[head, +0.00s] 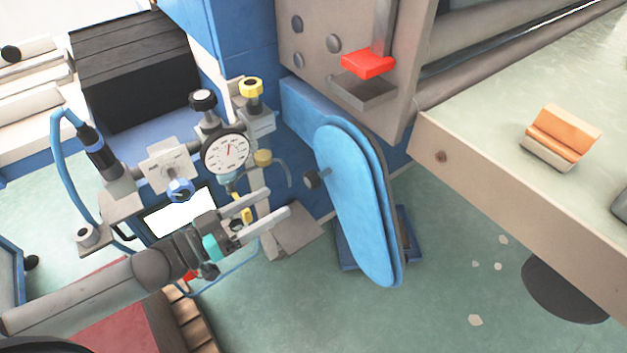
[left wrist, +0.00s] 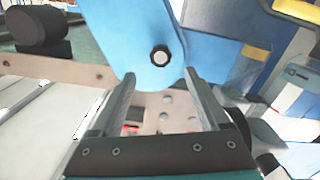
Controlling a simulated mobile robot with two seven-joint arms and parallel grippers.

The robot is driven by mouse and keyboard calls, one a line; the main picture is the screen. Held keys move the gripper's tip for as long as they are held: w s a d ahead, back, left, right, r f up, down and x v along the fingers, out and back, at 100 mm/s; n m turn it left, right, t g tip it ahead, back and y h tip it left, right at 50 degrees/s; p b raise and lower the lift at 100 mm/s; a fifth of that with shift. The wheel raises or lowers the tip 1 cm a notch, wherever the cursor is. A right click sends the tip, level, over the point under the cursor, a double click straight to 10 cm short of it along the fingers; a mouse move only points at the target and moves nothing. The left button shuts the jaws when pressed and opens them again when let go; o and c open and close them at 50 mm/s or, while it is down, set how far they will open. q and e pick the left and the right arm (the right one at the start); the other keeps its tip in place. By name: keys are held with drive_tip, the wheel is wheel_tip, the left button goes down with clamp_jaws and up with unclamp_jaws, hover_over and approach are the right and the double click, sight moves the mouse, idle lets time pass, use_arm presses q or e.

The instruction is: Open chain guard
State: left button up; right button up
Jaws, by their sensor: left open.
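The chain guard (head: 360,215) is a long blue rounded plate standing tilted at the centre of the head view, close against a second blue plate behind it. A dark knob (head: 313,179) sticks out from its left face. In the left wrist view the guard (left wrist: 130,35) fills the top middle, and its knob (left wrist: 160,56) shows as a dark ring with a pale centre. My left gripper (head: 278,200) is open and empty, left of the guard and apart from the knob. In the left wrist view the knob appears between the fingertips (left wrist: 160,76). My right gripper is not in view.
A pressure gauge (head: 227,153) and yellow-capped valves (head: 251,87) stand just behind my left gripper. A red lever (head: 368,64) is on the machine above the guard. A pale table (head: 480,125) with an orange block (head: 563,133) lies right. Floor below is mostly clear.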

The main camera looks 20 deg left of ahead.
sight(308, 183)
use_arm(q)
drive_tip(key=b+x, duration=0.2)
drive_tip(key=x, duration=0.7)
drive_tip(key=shift+b, duration=0.3)
drive_tip(key=shift+x, duration=0.9)
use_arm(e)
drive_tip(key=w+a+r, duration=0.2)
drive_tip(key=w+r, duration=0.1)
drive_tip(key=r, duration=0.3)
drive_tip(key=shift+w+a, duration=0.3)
use_arm(q)
clamp_jaws()
